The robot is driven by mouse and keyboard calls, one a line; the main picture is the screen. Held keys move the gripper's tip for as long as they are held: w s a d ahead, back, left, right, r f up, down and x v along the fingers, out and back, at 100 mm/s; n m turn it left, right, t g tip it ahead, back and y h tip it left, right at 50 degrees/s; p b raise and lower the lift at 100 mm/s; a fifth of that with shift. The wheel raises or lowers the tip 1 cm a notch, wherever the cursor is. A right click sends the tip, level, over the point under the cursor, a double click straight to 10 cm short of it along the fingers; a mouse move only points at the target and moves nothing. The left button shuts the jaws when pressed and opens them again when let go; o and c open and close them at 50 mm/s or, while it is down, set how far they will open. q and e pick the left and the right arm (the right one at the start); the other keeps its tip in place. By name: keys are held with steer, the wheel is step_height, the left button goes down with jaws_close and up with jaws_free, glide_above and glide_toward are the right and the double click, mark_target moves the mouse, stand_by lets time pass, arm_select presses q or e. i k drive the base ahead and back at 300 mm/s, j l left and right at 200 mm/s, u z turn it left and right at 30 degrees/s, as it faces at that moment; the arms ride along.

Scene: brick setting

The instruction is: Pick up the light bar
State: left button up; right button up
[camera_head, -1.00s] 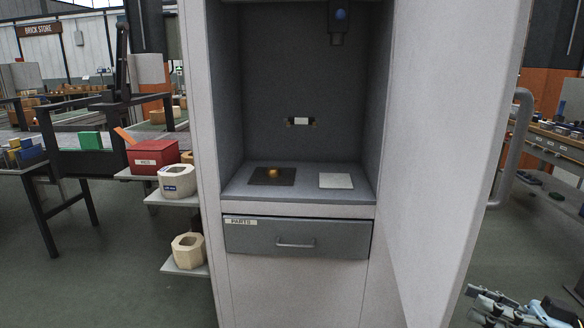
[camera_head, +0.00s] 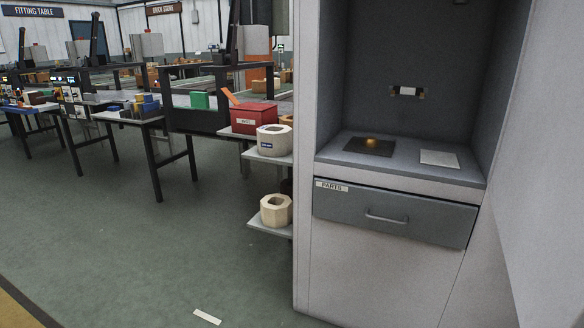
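A short, pale, flat bar (camera_head: 207,317) lies on the green floor at the bottom edge of the head view, left of the cabinet's foot. A small white block (camera_head: 407,91) sits in a holder on the back wall of the open cabinet (camera_head: 303,200). I cannot tell for sure which of the two is the light bar. Neither of my grippers shows in the head view now.
The cabinet has a shut grey drawer (camera_head: 390,214) marked PARTS, below a dark plate (camera_head: 369,147) and a white pad (camera_head: 439,159). Side shelves hold a red box (camera_head: 253,118) and cream ring-shaped blocks (camera_head: 276,210). Work tables (camera_head: 140,112) stand behind; the floor at left is clear.

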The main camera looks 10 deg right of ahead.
mark_target(403, 90)
steer(key=l+z, duration=0.1)
steer(key=l, duration=0.3)
steer(key=i+l+z, duration=0.1)
steer(key=l, duration=0.3)
steer(key=i+l+z, duration=0.15)
steer(key=l, duration=0.2)
steer(key=l+z, duration=0.1)
steer(key=l, duration=0.3)
steer(key=i+l+z, duration=0.1)
steer(key=l, duration=0.25)
steer(key=j+u, duration=0.1)
steer(key=u, duration=0.95)
steer(key=i+l, duration=0.05)
